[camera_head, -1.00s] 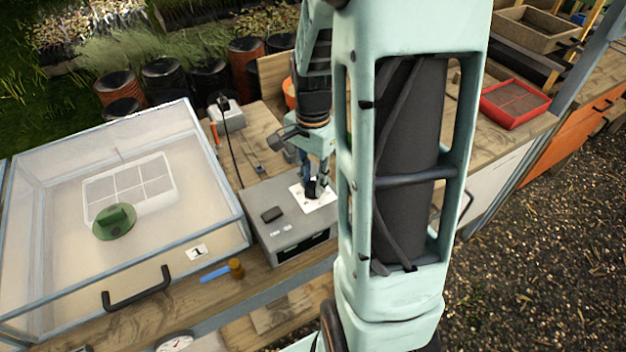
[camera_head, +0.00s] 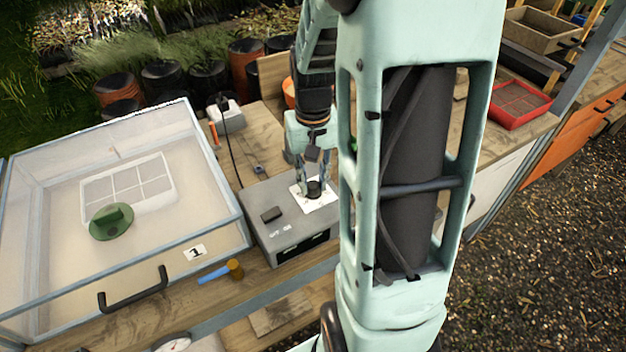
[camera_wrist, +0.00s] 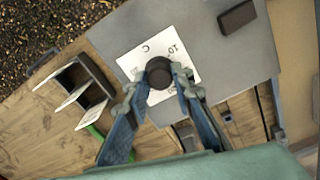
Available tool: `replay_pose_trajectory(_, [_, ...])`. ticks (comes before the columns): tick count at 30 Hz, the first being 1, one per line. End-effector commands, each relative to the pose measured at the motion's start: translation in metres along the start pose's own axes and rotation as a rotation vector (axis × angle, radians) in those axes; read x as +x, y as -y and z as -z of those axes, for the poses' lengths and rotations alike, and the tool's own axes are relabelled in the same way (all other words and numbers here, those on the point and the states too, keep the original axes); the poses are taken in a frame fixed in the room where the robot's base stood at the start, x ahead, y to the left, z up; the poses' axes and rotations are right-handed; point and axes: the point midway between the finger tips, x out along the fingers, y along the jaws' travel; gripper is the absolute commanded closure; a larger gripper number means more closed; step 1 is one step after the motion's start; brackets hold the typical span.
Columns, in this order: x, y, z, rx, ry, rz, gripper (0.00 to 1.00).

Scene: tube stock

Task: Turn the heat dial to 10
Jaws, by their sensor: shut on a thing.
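The heat dial (camera_head: 314,189) is a black round knob on a white scale plate (camera_head: 326,204), on top of a grey control box (camera_head: 268,222). My gripper (camera_head: 313,182) points down onto the dial. In the wrist view my gripper (camera_wrist: 161,78) has one finger on each side of the dial (camera_wrist: 159,72), shut on it. The plate (camera_wrist: 133,62) shows a "10" mark at its upper right in that view. The dial's pointer cannot be made out, so its setting cannot be told.
A black rocker switch (camera_head: 271,214) sits on the box, left of the dial. A clear-lidded propagator (camera_head: 60,290) stands to the left. A red tray (camera_head: 516,103) is at the right.

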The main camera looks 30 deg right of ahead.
Motion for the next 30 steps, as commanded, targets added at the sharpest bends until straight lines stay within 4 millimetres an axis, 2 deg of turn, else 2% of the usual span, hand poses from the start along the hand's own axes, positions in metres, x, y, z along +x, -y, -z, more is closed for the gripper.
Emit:
replay_pose_trajectory(15, [-0.0007, -0.0002, 0.0008, -0.456, -0.002, -0.001, 1.00])
replay_pose_trajectory(24, [-0.0008, -0.0001, 0.0008, -0.617, -0.002, -0.001, 1.00])
replay_pose_trajectory(30, [-0.0008, 0.0000, 0.0008, -0.664, -0.002, -0.001, 1.00])
